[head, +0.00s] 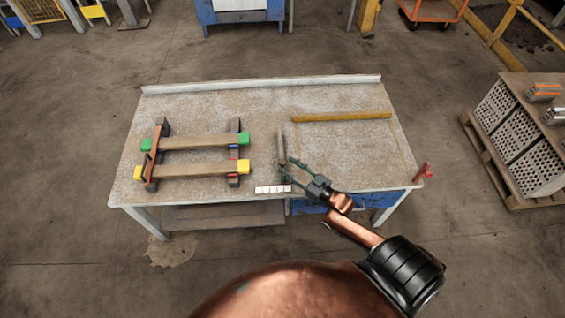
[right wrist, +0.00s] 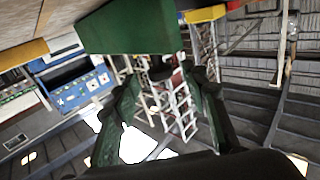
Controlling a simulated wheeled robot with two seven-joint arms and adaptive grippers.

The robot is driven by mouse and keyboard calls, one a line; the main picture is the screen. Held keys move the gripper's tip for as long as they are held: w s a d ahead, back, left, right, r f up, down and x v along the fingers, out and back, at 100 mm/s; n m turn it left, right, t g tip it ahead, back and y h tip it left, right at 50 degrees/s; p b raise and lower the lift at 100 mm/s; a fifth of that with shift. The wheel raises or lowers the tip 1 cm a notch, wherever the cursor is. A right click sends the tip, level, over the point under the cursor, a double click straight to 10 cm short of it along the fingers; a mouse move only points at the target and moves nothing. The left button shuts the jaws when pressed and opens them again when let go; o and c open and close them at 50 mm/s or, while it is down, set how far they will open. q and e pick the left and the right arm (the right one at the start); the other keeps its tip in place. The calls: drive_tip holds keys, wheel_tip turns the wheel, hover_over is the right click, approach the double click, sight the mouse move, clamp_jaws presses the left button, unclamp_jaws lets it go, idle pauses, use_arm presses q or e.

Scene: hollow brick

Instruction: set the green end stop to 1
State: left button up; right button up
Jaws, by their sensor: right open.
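Two wooden beams lie side by side on the rack at the left of the workbench. The far beam (head: 195,142) has a green end stop (head: 244,138) at its right end and green at its left end (head: 146,145). The near beam (head: 195,169) has yellow ends (head: 222,169). My right gripper (head: 286,169) is open and empty, right of the beams and apart from the green stop. In the right wrist view a large green block (right wrist: 130,30) shows beyond and above the open fingers (right wrist: 165,78). No number or scale is readable on it. My left gripper is not in view.
White marked tiles (head: 272,189) lie at the bench's front edge, close to my right gripper. A narrow bar (head: 281,145) and a yellow strip (head: 340,117) lie on the bench (head: 345,150). Hollow bricks (head: 520,125) stand on a pallet at the right.

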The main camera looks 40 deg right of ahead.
sight(282, 161)
drive_tip(key=shift+w+a, duration=0.2)
drive_tip(key=shift+w, duration=0.75)
drive_tip(key=shift+w+a, duration=0.2)
drive_tip(key=shift+w, duration=0.75)
drive_tip(key=shift+c, duration=0.6)
clamp_jaws()
